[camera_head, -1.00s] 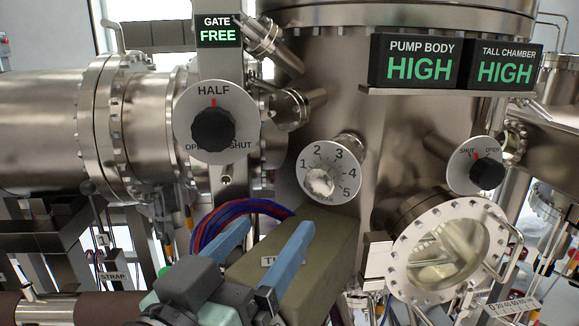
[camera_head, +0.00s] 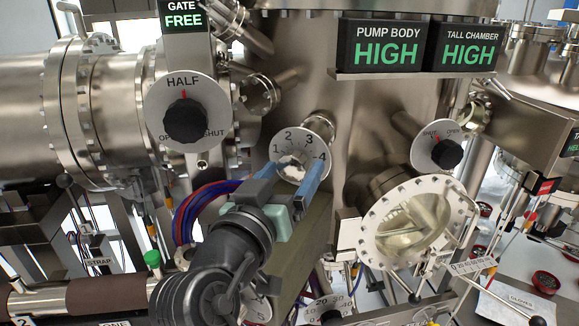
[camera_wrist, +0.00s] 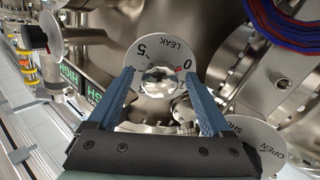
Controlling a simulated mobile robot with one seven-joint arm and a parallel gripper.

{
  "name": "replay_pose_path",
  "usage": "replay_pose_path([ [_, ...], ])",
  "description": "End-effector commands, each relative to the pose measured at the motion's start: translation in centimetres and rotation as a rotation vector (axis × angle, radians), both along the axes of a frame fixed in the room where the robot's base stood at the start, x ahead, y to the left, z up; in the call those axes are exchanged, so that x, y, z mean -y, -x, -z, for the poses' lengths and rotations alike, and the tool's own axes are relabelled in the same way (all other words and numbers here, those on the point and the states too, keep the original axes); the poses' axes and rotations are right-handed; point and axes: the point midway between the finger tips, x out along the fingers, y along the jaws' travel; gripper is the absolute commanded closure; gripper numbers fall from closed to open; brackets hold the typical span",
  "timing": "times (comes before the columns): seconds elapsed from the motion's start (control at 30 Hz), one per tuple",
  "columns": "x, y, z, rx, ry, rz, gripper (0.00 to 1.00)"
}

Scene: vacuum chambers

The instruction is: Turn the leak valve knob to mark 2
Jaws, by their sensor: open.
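The leak valve dial (camera_head: 313,141) is a white round plate with numbers on the pump body. In the head view the marks 1 to 4 show around it; the lower part is hidden by my gripper. Its silver knob (camera_head: 291,169) sits at the dial's middle. My gripper (camera_head: 289,176) is open, with its blue fingers reaching up to the dial, one on each side of the knob. In the wrist view the shiny knob (camera_wrist: 160,80) lies between the open fingertips (camera_wrist: 162,83), with 5, LEAK and 0 showing on the dial. A red mark shows near 0. I cannot tell whether the fingers touch the knob.
A HALF gate dial with a black knob (camera_head: 186,121) stands at the left. A SHUT/OPEN dial with a black knob (camera_head: 446,153) is at the right. A round glass viewport (camera_head: 419,221) is below it. A long olive box (camera_head: 312,240) lies under my gripper.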

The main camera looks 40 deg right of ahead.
Motion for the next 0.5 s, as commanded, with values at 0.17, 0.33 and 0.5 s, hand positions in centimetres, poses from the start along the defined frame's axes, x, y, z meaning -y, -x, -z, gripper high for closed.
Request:
replay_pose_path([
  [0.17, 0.05, -0.01, 0.04, 0.0, 0.0, 0.0, 0.17],
  [0.33, 0.03, -0.01, 0.04, 0.0, 0.0, 0.0, 0.38],
  [0.5, 0.03, 0.01, 0.04, 0.0, 0.0, 0.0, 0.69],
])
